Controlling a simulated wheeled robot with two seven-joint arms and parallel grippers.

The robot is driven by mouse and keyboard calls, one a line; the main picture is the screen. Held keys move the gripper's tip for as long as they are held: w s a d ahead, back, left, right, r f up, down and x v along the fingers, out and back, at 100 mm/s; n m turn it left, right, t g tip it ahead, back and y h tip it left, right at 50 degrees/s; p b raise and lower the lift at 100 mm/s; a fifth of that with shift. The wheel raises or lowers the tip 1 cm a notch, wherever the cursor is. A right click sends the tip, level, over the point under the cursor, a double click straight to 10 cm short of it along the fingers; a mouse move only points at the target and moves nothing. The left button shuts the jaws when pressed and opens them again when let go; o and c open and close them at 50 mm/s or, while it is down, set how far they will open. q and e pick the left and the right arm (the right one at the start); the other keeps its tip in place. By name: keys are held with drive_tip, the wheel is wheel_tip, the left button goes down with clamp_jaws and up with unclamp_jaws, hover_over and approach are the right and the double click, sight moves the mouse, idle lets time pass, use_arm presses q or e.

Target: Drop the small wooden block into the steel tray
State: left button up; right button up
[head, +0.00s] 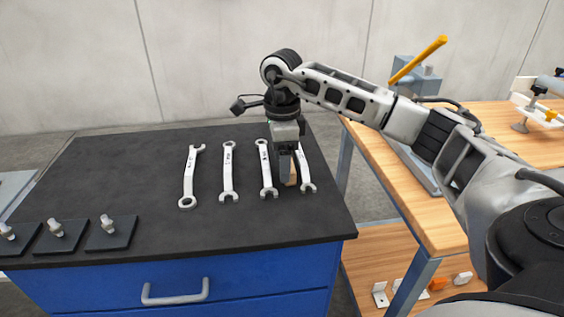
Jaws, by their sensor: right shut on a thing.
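The small wooden block (292,181) is between the fingers of my right gripper (288,175), which points down over the right part of the black worktop. The gripper is shut on the block. The fingers hide part of it, and I cannot tell whether its bottom touches the worktop. I cannot clearly identify the steel tray. A grey metal piece (416,168) on the wooden bench, partly hidden by my right arm, may be it. My left gripper is out of view.
Several wrenches (228,172) lie on the black worktop (130,165), one right beside the gripper. Small dark plates with pegs (112,232) sit at its front left. The wooden bench (380,165) on the right carries a machine with a yellow handle (418,60). A gap separates the two.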

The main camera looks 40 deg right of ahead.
drive_tip(key=shift+f, duration=0.75)
drive_tip(key=shift+f, duration=0.2)
drive_tip(key=o, duration=1)
drive_tip(key=shift+c, duration=0.2)
drive_tip(key=shift+r, duration=0.2)
